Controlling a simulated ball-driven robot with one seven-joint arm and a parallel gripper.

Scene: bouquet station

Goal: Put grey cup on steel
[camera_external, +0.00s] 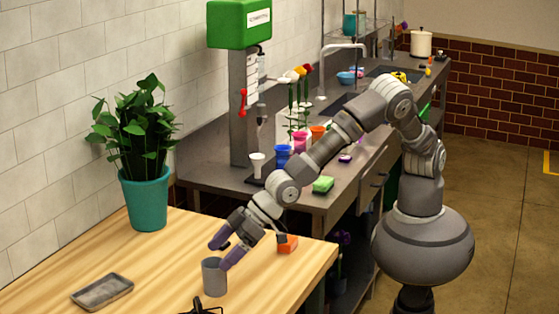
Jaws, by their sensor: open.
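The grey cup (214,279) stands upright on the wooden table, near its front edge. My gripper (224,256) is open at the cup's rim, with its purple-grey fingers reaching down from the upper right. One finger is at the cup's right side and the other is above and behind the rim. I cannot tell whether either finger touches the cup. A flat grey metallic tray (102,291) lies on the table to the left of the cup; it may be the steel.
An orange block (287,244) lies on the table right of my gripper. A potted plant (147,200) stands at the back left. A black object (203,307) is at the bottom edge. Table between tray and cup is clear.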

